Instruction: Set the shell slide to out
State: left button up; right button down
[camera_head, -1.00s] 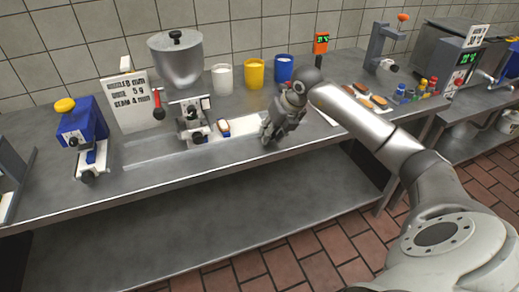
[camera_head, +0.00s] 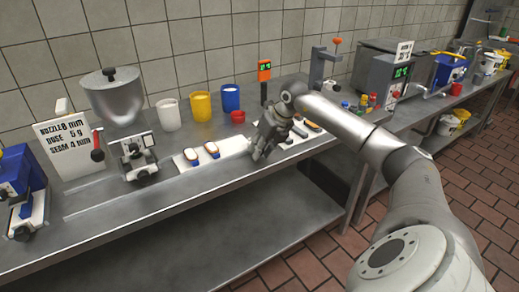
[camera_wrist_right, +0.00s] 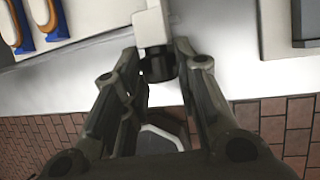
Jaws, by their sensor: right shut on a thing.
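The shell slide (camera_head: 228,148) is a white flat strip on the steel table, right of the depositor (camera_head: 137,160) with its steel hopper. Two oval shells with blue edges (camera_head: 190,156) lie on it, clear of the depositor. In the right wrist view, the slide's white end (camera_wrist_right: 152,27) carries a black knob (camera_wrist_right: 158,70). My right gripper (camera_head: 257,154) is at the slide's right end, its fingers shut on the knob; it also shows in the right wrist view (camera_wrist_right: 158,62). The slide's far end by the depositor is hard to make out. My left gripper is not in view.
A sign (camera_head: 63,146) stands left of the depositor. White (camera_head: 168,115), yellow (camera_head: 202,107) and blue (camera_head: 231,98) cups and a small red cup (camera_head: 238,116) stand behind the slide. More shells lie right of my gripper, under my arm. The table's front strip is clear.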

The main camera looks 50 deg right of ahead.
jog(key=shift+d+r, duration=0.1)
jog(key=shift+d, duration=0.15)
jog(key=c, duration=1.2)
grip_release()
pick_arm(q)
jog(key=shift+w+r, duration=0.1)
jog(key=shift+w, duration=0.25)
pick_arm(e)
jog(key=shift+o, duration=0.3)
jog(key=shift+s+d, duration=0.1)
jog(key=a+v, duration=0.1)
jog(key=v, duration=1.1)
jog(key=shift+d, duration=0.45)
